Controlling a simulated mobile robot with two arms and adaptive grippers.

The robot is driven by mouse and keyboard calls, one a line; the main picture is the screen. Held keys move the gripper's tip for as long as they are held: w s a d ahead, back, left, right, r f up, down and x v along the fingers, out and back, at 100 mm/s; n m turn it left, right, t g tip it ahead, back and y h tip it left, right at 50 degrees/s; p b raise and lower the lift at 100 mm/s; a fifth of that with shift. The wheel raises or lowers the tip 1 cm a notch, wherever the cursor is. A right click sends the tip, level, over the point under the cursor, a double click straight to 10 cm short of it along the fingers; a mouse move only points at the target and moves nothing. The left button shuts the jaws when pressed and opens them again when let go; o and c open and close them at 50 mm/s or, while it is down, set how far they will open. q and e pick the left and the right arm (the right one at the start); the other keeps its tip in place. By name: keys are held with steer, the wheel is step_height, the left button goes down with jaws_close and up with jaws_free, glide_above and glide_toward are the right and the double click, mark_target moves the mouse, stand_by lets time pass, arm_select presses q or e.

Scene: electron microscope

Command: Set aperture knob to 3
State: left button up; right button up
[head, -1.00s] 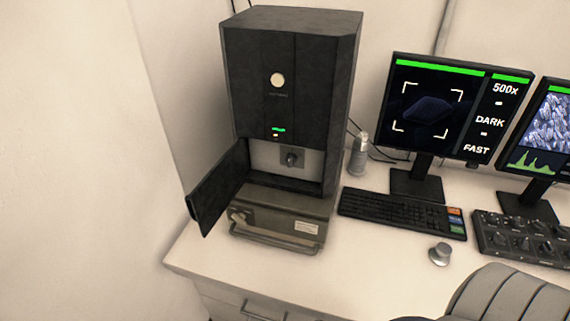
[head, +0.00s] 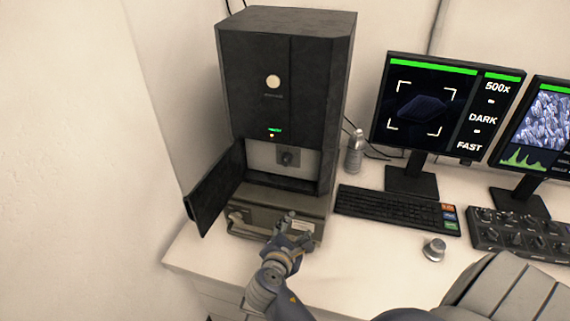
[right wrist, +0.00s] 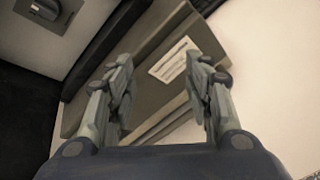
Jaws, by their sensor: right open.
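The aperture knob (head: 287,159) is a small dark knob on a light panel (head: 262,155) inside the open bay of the tall dark microscope (head: 285,90). It also shows in the right wrist view (right wrist: 45,8), at the top left corner. Its setting is too small to read. My right gripper (head: 290,222) is in front of the drawer-like lower unit (head: 322,206), below and apart from the knob. In the right wrist view its two fingers (right wrist: 163,75) are spread and empty, with the lower unit and its white label (right wrist: 174,60) beyond them. My left gripper is out of view.
A dark door (head: 215,188) stands open to the left of the bay. A chair back (head: 510,290) is at lower right.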

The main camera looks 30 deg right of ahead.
mark_target(285, 163)
steer(key=w+a+r+n+t+h, duration=0.2)
steer(key=w+r+n+t+h, duration=0.15)
steer(key=w+r+n, duration=0.55)
steer(key=shift+m, duration=0.3)
steer(key=w+d+p, duration=0.1)
steer(key=d, duration=0.1)
steer(key=w+d+r, duration=0.1)
steer(key=d, duration=0.1)
steer(key=w+d+p, duration=0.1)
steer(key=d, duration=0.2)
steer(key=shift+w+r+p, duration=0.3)
steer(key=shift+r, duration=0.05)
steer(key=shift+x, duration=0.8)
steer(key=shift+f, duration=0.1)
steer(key=shift+c, duration=0.2)
steer(key=c, duration=1)
